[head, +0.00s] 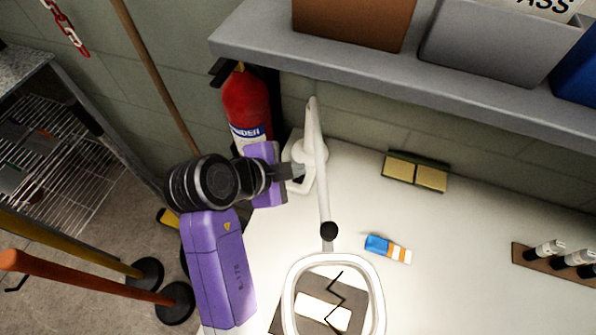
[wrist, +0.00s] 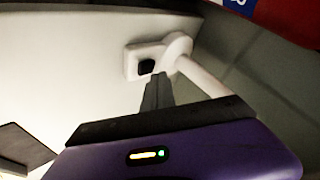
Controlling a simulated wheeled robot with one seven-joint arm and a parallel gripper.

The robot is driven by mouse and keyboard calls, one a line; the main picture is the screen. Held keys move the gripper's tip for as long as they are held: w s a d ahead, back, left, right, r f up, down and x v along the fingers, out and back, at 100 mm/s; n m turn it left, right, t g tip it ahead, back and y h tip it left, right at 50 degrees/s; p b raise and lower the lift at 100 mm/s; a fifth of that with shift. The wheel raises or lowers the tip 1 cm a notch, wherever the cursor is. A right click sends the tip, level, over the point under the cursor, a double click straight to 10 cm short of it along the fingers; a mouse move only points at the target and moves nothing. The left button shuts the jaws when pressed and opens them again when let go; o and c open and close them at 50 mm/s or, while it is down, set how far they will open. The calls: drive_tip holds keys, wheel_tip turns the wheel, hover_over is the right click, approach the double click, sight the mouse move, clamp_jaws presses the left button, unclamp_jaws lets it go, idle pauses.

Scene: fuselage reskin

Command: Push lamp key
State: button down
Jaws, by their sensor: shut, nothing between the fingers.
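The white lamp (head: 322,190) stands on the bench, with its base against the wall side and its arm reaching forward to a square ring head. Its key is a black button (wrist: 146,66) on the white base plate (wrist: 132,62) in the wrist view. My gripper (wrist: 158,78) is shut and empty, its fingertips just short of the key in that picture. Whether they touch it I cannot tell.
A red fire extinguisher (head: 246,105) stands behind my arm. A grey shelf (head: 390,80) with bins overhangs the bench. A blue and orange tube (head: 388,249), a green and yellow block (head: 415,171) and a dark cracked panel (head: 350,290) lie on the white bench.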

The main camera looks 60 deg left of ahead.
sight(295, 180)
drive_tip(key=shift+r, duration=0.15)
wheel_tip(295, 180, up, 6)
drive_tip(key=p, duration=0.4)
idle(0.3)
drive_tip(key=shift+s, duration=0.1)
idle(0.5)
